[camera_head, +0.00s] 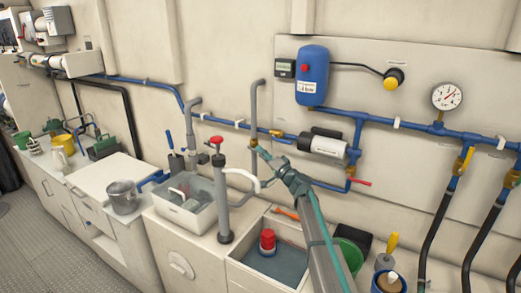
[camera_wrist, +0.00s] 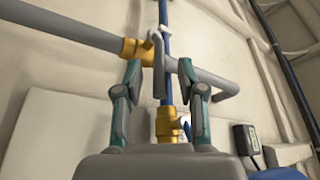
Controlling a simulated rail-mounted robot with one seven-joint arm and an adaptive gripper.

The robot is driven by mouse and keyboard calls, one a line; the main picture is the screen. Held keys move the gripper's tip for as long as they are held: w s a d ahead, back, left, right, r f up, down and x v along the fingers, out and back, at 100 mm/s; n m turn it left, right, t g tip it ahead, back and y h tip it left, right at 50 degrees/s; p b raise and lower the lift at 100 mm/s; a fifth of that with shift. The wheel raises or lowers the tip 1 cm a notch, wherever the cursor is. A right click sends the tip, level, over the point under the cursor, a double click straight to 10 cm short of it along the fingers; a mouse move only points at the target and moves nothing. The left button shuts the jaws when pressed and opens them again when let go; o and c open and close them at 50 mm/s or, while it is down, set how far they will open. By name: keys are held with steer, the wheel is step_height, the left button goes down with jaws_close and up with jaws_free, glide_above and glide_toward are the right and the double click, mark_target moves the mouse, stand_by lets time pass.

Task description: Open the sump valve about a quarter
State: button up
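No label for the sump valve is readable. A brass valve (camera_wrist: 135,48) on a grey pipe (camera_wrist: 75,35) shows just beyond my fingertips in the wrist view. A narrow grey upright piece, perhaps its lever (camera_wrist: 159,68), stands between the fingertips; I cannot tell if they touch it. My gripper (camera_wrist: 160,75) is open, its two fingers apart. A second brass fitting (camera_wrist: 168,125) on a blue pipe shows lower between the fingers. In the head view my gripper (camera_head: 263,153) is at the wall pipes, close to a small brass part (camera_head: 254,143) on the grey pipe.
A grey hand pump (camera_head: 223,195) with a red top stands left of my arm. A white bin (camera_head: 186,205) is further left. An open sump well (camera_head: 285,262) with a red-topped float (camera_head: 267,242) lies below. A blue tank (camera_head: 312,78), a white cylinder (camera_head: 323,146) and a gauge (camera_head: 447,96) are on the wall.

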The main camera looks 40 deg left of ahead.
steer(key=shift+w+a+r, duration=0.1)
steer(key=shift+a+r, duration=0.05)
steer(key=shift+a, duration=0.55)
jaws_close()
